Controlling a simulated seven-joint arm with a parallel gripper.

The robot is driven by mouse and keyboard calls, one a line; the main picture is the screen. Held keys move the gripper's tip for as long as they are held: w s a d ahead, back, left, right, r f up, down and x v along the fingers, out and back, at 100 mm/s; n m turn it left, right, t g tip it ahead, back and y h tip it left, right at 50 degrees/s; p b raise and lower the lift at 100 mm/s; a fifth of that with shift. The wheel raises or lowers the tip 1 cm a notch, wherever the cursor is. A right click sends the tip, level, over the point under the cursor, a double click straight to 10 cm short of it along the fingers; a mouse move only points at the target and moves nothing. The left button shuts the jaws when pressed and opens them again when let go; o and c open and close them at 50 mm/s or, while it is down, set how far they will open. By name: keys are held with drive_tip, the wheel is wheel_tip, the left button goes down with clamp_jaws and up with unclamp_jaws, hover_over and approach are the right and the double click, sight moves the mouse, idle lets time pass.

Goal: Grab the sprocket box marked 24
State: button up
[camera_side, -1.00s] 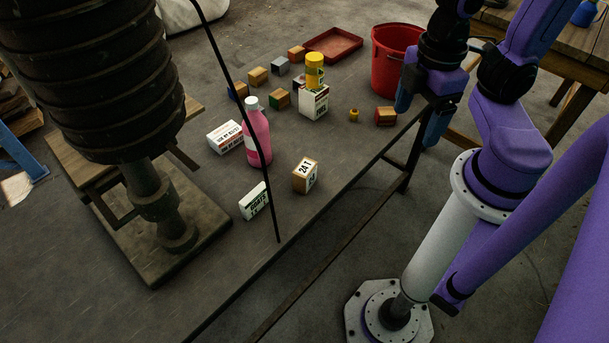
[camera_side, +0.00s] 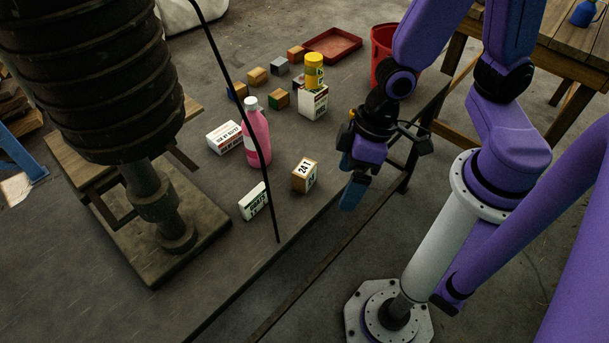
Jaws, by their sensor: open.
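The sprocket box (camera_side: 305,175) is a small tan box with a white label that looks like "24" followed by another mark. It rests on the dark table near the front edge, right of the pink bottle. My gripper (camera_side: 350,186) is open and empty. It shows just right of the box, apart from it, with blue fingers pointing down near the table's front edge. Part of the jaws is hidden by the gripper body.
A pink bottle (camera_side: 257,137), a white-green box (camera_side: 254,201) and a red-white box (camera_side: 226,137) stand nearby. A yellow-capped container (camera_side: 314,70) appears atop a white box (camera_side: 313,104). Behind are several small blocks, a red tray (camera_side: 333,44) and a red bucket (camera_side: 383,50).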

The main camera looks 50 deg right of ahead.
sight(299, 169)
drive_tip(key=w+d+f+m+t, duration=0.1)
drive_tip(key=w+f+m+t, duration=0.1)
drive_tip(key=f, duration=0.3)
drive_tip(key=w+d+f+m+t, duration=0.1)
drive_tip(key=w+f+m+t, duration=0.1)
drive_tip(key=w+f, duration=0.2)
drive_tip(key=w+d+f+m+t, duration=0.1)
drive_tip(key=w+f+m+t, duration=0.1)
drive_tip(key=f, duration=0.4)
drive_tip(key=shift+w+d+f+h, duration=0.2)
drive_tip(key=shift+w+h, duration=0.2)
drive_tip(key=shift+w, duration=0.25)
drive_tip(key=d+t, duration=0.1)
drive_tip(key=w+d+f+t, duration=0.1)
drive_tip(key=d, duration=0.1)
drive_tip(key=w+d+t, duration=0.1)
drive_tip(key=t, duration=0.1)
drive_tip(key=shift+w+d+f, duration=0.2)
drive_tip(key=shift+w+f, duration=0.05)
drive_tip(key=shift+f, duration=0.1)
drive_tip(key=shift+w+d+t, duration=0.15)
drive_tip(key=shift+d+t, duration=0.1)
drive_tip(key=shift+t, duration=0.25)
drive_tip(key=shift+w+r+n+t+y, duration=0.15)
drive_tip(key=shift+r+n+t+y, duration=0.15)
drive_tip(key=shift+n+t, duration=0.3)
drive_tip(key=shift+x, duration=3.75)
drive_tip(key=shift+c, duration=0.3)
